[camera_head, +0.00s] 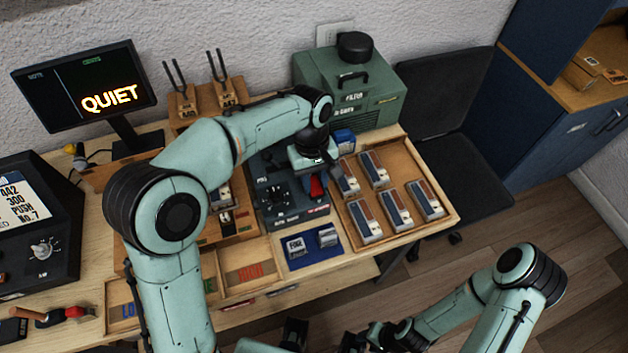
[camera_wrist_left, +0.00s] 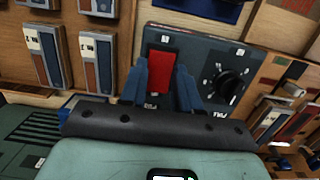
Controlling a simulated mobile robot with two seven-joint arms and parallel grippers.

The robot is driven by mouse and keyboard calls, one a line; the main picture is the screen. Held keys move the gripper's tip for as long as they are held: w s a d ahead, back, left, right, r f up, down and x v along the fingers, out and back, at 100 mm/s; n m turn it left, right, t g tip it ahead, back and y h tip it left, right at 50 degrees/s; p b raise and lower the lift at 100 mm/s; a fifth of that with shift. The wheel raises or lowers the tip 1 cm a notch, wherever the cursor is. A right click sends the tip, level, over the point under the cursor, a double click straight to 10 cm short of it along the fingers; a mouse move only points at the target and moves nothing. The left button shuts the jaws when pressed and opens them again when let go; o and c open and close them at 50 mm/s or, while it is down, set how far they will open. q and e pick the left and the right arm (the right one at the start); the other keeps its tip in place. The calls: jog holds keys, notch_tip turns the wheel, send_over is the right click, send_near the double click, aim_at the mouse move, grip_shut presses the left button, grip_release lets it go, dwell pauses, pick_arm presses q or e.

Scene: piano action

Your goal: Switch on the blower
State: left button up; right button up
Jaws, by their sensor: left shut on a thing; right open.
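The dark control box (camera_head: 290,213) sits on the workbench with a red rocker switch (camera_head: 316,187) and a black knob on top. My left gripper (camera_head: 324,178) reaches down over the box from behind. In the left wrist view, the red switch (camera_wrist_left: 160,72) lies between the fingers of my left gripper (camera_wrist_left: 165,85), which is shut on it. The black knob (camera_wrist_left: 229,84) is beside it, clear of the fingers. Whether the switch is tilted on or off cannot be told. My right gripper (camera_head: 358,338) is low at the bottom edge, away from the bench, open and partly cut off.
A green filter unit (camera_head: 350,88) stands behind. A wooden tray (camera_head: 441,207) with several grey and brown blocks is to the right of the box. A blue mat (camera_head: 313,257) with metal pieces lies in front. A monitor (camera_head: 85,90) reads QUIET. A dark chair (camera_head: 460,165) is at right.

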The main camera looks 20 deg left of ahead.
aim_at(312, 179)
jog(key=shift+w, duration=0.1)
pick_arm(q)
jog(key=o, duration=1.1)
jog(key=shift+c, duration=0.2)
jog(key=shift+r, duration=0.1)
pick_arm(e)
jog(key=shift+r, duration=0.1)
pick_arm(q)
notch_tip(312, 179, up, 13)
jog(key=w+a+p, duration=0.1)
jog(key=p, duration=0.2)
jog(key=shift+w, duration=0.2)
pick_arm(e)
jog(key=r, duration=0.1)
jog(key=w+r, duration=0.1)
jog(key=r, duration=0.1)
jog(key=shift+w+r, duration=0.2)
jog(key=shift+w, duration=0.2)
